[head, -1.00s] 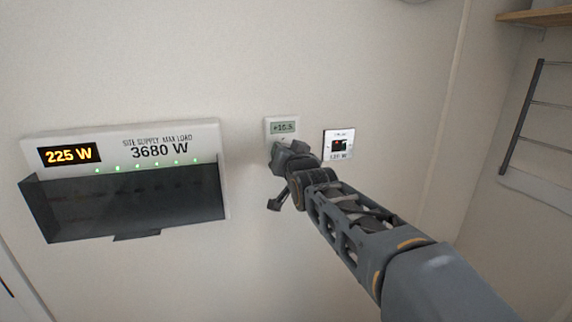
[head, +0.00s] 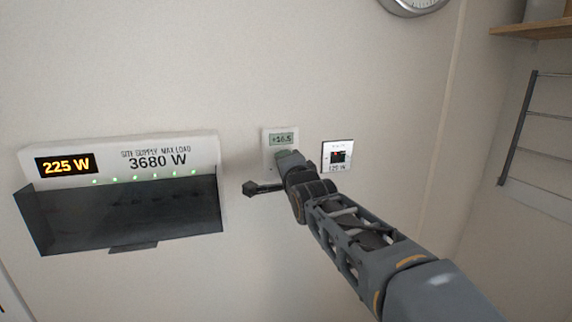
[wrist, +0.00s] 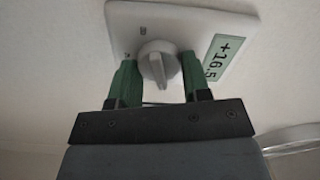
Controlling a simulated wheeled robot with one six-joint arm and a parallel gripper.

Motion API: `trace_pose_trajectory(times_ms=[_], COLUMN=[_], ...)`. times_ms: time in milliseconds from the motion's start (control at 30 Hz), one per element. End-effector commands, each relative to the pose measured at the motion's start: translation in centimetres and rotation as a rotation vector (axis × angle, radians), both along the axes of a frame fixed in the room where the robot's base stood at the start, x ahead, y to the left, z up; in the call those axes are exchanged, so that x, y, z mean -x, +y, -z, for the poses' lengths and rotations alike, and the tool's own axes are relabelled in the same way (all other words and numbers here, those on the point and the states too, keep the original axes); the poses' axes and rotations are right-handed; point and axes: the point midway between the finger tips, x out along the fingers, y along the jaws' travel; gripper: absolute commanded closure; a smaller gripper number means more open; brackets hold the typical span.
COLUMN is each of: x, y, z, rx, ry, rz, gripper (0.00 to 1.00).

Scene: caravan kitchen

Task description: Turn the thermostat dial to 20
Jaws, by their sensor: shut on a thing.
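The white thermostat (head: 267,142) is a plate on the wall with a small green display. The display (wrist: 220,57) reads +16.5 in the wrist view, where the plate appears tilted. The thermostat dial (wrist: 158,60) is a round white knob with a raised grip bar. My gripper (wrist: 158,66) has its two green fingers on either side of the dial and is shut on it. In the head view my gripper (head: 284,158) covers the lower part of the thermostat, and the dial is hidden behind it.
A clock (head: 413,5), shelf (head: 535,30) and rack (head: 519,130) are farther right.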

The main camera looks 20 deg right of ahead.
Motion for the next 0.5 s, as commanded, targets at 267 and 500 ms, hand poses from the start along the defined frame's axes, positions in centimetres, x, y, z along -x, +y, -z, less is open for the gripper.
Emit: trace_pose_trajectory(times_ms=[267,500], x=[-0.01,-0.01], y=[-0.05,-0.04], z=[0.10,0.20], rx=[-0.261,-0.474], ry=[0.000,-0.001], rz=[0.001,0.001], gripper=[0.80,0.80])
